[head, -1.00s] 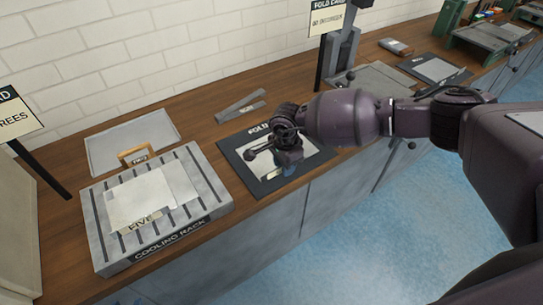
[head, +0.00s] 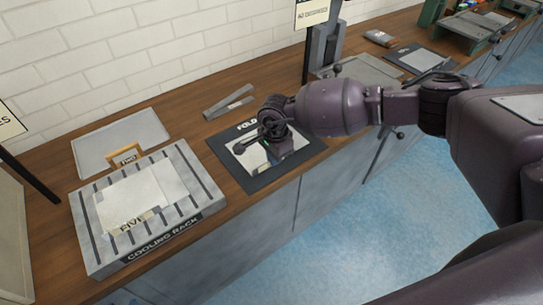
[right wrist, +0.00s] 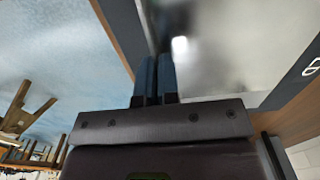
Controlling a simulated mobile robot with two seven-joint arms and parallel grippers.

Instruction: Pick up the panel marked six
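A pale metal panel (head: 242,146) lies on the dark fold mat (head: 226,168) in the head view. My right gripper (head: 262,150) is down over it and hides part of it; no number can be read on it. In the right wrist view the panel (right wrist: 235,45) fills the upper right, and the two fingers (right wrist: 155,78) of my right gripper are close together at its edge, with a thin part of it seemingly between them. Another panel (head: 150,187), marked five, lies on the cooling rack (head: 197,173). My left gripper is not in view.
A grey tray (head: 93,151) with a small tag marked two (head: 127,158) is behind the rack. A grey bracket (head: 228,102) lies behind the mat. A post with a sign (head: 313,12) and a grey stand (head: 322,45) are farther right. The counter's front edge drops to the blue floor.

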